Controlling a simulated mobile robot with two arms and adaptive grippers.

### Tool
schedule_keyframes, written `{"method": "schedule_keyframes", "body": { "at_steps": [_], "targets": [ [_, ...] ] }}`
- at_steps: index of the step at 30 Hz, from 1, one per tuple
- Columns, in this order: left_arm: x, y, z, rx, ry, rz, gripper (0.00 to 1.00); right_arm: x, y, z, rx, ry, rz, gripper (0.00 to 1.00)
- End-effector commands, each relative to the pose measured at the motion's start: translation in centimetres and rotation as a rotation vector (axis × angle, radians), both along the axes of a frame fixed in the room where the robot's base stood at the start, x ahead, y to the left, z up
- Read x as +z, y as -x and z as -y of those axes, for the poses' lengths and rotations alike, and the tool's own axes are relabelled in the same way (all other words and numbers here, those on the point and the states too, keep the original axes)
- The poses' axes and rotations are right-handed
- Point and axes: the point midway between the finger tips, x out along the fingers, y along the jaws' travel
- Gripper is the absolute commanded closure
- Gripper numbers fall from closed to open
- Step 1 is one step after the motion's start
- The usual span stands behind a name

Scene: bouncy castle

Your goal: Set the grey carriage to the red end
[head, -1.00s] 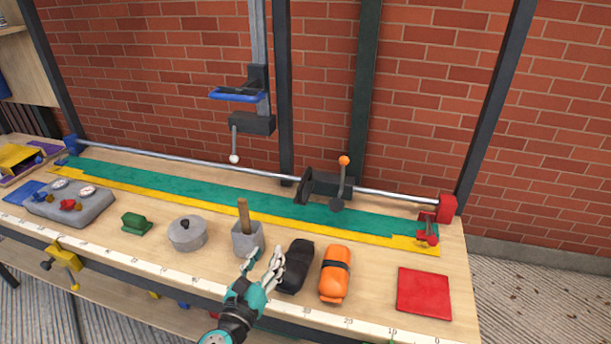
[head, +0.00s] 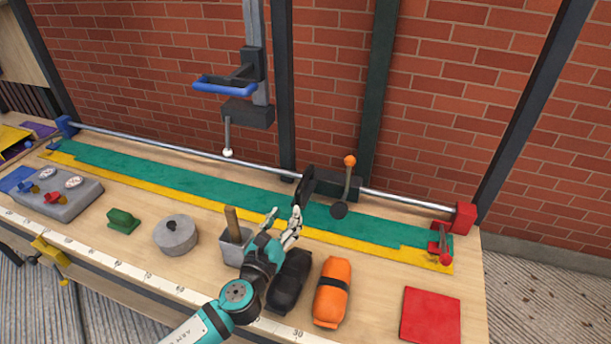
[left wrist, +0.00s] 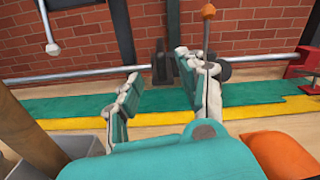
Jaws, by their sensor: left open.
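The dark grey carriage (head: 328,186) sits on the silver rail (head: 205,155), right of the rail's middle. It has a lever with an orange knob (head: 350,161) standing up and a dark round knob below. The red end block (head: 465,217) is at the rail's right end, clear of the carriage. My left gripper (head: 285,215) is open and empty, in front of and slightly left of the carriage, not touching it. In the left wrist view the carriage (left wrist: 161,62) shows beyond the open fingers, partly hidden by the right finger. My right gripper is not seen.
A black pouch (head: 289,282), an orange roll (head: 332,292) and a grey holder with a wooden handle (head: 231,224) stand near my left arm. A red clamp (head: 440,243) is by the red end. A blue-handled bracket (head: 225,86) hangs above the rail.

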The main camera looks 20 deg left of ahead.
Motion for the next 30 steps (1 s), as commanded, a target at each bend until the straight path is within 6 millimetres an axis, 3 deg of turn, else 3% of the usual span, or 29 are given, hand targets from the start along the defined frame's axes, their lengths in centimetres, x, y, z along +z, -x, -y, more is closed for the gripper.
{"method": "schedule_keyframes", "body": {
  "at_steps": [3, 6, 15, 21, 30],
  "targets": [
    [0.3, -2.8, 0.1, 0.003, -0.001, 0.004, 0.60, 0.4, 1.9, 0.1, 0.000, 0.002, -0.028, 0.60],
    [0.3, -5.0, 0.2, 0.002, 0.000, 0.003, 0.60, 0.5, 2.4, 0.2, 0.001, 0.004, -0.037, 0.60],
    [0.2, -11.2, 0.4, 0.002, 0.000, 0.003, 0.60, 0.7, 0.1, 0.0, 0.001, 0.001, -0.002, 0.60],
    [0.1, -13.6, 0.5, 0.001, 0.001, 0.001, 0.60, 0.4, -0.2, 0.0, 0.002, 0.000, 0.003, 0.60],
    [0.1, -14.3, 0.5, -0.001, -0.001, 0.000, 0.60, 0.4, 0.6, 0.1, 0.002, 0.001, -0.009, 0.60]
  ]
}}
